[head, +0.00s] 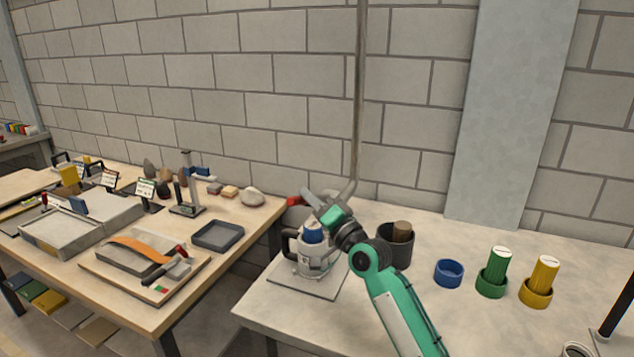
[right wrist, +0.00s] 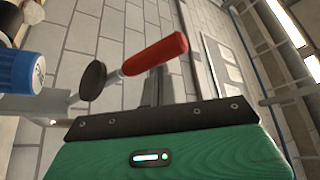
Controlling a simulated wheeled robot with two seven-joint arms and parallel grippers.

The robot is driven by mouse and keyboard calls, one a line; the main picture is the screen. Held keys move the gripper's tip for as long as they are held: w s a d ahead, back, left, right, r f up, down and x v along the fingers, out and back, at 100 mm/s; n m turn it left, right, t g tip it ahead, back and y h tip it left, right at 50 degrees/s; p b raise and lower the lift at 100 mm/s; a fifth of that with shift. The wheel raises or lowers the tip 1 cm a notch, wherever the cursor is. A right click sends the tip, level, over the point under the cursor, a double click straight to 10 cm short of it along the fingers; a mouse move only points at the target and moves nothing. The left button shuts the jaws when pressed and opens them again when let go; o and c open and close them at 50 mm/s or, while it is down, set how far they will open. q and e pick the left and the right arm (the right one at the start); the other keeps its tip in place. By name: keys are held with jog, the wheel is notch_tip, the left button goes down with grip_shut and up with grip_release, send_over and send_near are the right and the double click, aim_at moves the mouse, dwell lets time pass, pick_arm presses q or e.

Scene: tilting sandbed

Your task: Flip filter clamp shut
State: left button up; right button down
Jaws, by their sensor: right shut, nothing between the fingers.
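The filter unit (head: 306,262) stands on a grey plate on the right table, with a blue cap (head: 313,233) on top. The clamp's red handle (head: 293,202) shows at its upper left, beside my right gripper. In the right wrist view the red handle (right wrist: 155,54) slants up to the right from a metal stem near a dark round disc (right wrist: 93,80); the blue cap (right wrist: 20,72) is at the left edge. My right gripper (head: 309,197) is shut and empty above the unit. Its fingers are partly hidden behind the handle in the wrist view; I cannot tell whether they touch it. My left gripper is out of view.
A dark pot (head: 396,250) stands just right of the unit, close to my right arm. A blue ring (head: 449,273), a green cylinder (head: 495,270) and a yellow cylinder (head: 541,280) stand farther right. A grey pipe (head: 358,100) runs up the wall behind. The left wooden table is crowded.

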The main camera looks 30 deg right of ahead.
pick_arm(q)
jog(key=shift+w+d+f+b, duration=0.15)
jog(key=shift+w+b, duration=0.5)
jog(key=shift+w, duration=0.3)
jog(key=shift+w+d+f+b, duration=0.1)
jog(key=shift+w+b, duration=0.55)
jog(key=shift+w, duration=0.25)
pick_arm(e)
notch_tip(320, 180, down, 7)
jog(key=s+a, duration=0.1)
jog(key=shift+s+a, duration=0.15)
jog(key=shift+a, duration=0.15)
notch_tip(320, 180, up, 4)
jog(key=p, duration=0.4)
pick_arm(q)
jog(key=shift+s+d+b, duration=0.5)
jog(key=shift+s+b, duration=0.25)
jog(key=shift+b, duration=1.25)
pick_arm(e)
jog(key=s+d+f, duration=0.5)
jog(key=s+d, duration=0.1)
jog(key=s, duration=0.1)
